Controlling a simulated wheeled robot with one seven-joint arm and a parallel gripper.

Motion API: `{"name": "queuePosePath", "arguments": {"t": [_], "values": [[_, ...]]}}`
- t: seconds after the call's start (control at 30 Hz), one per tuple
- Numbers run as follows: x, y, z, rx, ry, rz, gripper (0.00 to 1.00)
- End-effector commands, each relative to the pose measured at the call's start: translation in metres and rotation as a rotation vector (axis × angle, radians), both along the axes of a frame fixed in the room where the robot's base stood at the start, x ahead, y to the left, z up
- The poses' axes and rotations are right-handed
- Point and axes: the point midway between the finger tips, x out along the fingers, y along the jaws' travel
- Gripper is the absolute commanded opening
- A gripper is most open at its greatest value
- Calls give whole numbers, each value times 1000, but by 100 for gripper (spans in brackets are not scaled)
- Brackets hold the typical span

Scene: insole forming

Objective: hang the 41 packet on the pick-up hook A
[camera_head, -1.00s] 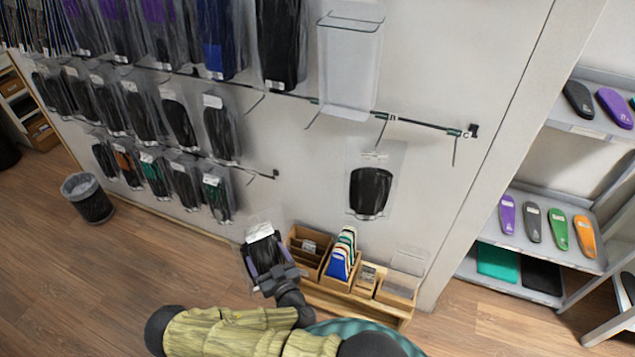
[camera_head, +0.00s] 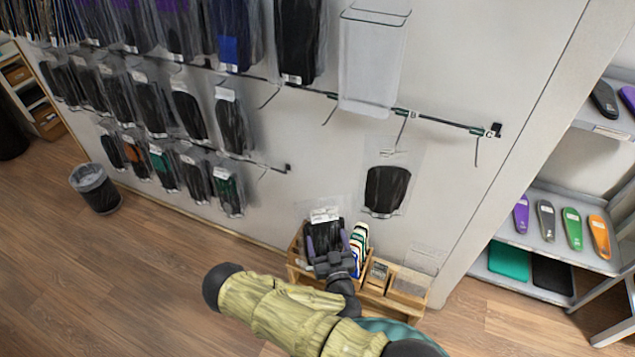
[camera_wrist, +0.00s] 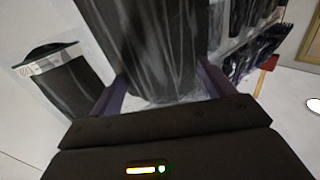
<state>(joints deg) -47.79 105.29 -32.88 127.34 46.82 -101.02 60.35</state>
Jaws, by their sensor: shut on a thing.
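My gripper (camera_head: 328,250) is shut on a clear packet (camera_head: 324,232) with dark insoles and a white label at its top; the number is unreadable. The packet is upright in front of the wall, low down, over the wooden organizer. In the wrist view the packet (camera_wrist: 155,45) fills the middle, between the purple fingers of my gripper (camera_wrist: 162,92). Pick-up hook A (camera_head: 331,112) is the leftmost of the three green-marked hooks, well above my gripper, beside a clear holder (camera_head: 372,65); its letter is not legible. It looks empty.
A dark packet (camera_head: 386,190) hangs below hook B (camera_head: 403,128); hook C (camera_head: 478,148) is bare. Several packets hang on rails at left. The wooden organizer (camera_head: 415,300) stands at the wall's foot. A shelf unit (camera_head: 545,245) is at right, a bin (camera_head: 97,190) at left.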

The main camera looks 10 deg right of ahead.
Motion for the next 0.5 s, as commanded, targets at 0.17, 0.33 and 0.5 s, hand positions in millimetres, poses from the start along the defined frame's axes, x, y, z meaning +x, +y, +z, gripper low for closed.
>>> {"name": "queuePosePath", "arguments": {"t": [0.17,0.33,0.5], "values": [[0,0,0,0,-1,0,44],[2,1,0,2,-4,-7,44],[12,6,4,6,-20,-54,44]]}}
